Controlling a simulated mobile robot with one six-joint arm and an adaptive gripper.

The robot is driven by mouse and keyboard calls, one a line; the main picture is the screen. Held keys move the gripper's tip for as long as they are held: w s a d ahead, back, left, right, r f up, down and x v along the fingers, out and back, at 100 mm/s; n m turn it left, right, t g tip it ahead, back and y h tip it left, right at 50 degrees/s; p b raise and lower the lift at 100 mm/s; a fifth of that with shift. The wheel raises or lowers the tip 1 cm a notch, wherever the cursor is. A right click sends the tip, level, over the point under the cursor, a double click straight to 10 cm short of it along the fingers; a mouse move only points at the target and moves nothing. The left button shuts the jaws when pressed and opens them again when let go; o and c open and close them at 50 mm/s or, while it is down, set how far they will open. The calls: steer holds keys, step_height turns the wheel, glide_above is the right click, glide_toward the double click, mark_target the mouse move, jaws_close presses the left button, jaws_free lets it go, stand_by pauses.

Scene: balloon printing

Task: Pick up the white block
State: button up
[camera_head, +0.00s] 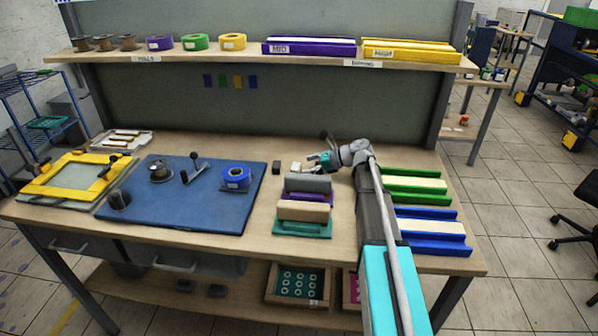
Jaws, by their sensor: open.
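A small white block (296,166) lies on the workbench toward the back, right of the middle. My gripper (315,160) is open and just to the right of the white block, low over the bench, with its fingers pointing left. A small gap seems to part them; whether the fingertips reach around the block is too small to tell. My arm comes in from the front right. A dark block (276,167) sits left of the white one.
A grey roller block (308,183) and a tan one (303,211) on coloured bases stand in front. Green (415,172) and blue (432,243) trays lie right of my arm. A blue board (190,210) with a blue tape roll fills the left. A shelf (230,55) hangs behind.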

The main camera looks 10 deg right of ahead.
mark_target(298, 167)
steer(key=b+x, duration=0.1)
steer(key=x, duration=0.2)
steer(key=shift+f, duration=0.3)
steer(key=shift+a, duration=0.45)
steer(key=shift+c, duration=0.3)
steer(key=c, duration=0.9)
steer(key=shift+w+r, duration=0.1)
steer(key=shift+r, duration=0.05)
steer(key=shift+w+r+p, duration=0.1)
steer(key=shift+r+p, duration=0.6)
steer(key=shift+p, duration=0.05)
steer(key=s+a+r+p, duration=0.1)
steer(key=s+r+p, duration=0.2)
steer(key=s, duration=0.1)
steer(key=s+a+r+p, duration=0.2)
steer(key=s+r+p, duration=0.2)
steer(key=s+a+r+p, duration=0.1)
steer(key=s+r+p, duration=0.3)
steer(key=s, duration=0.1)
steer(key=shift+s+a+r, duration=0.1)
steer(key=shift+a, duration=0.3)
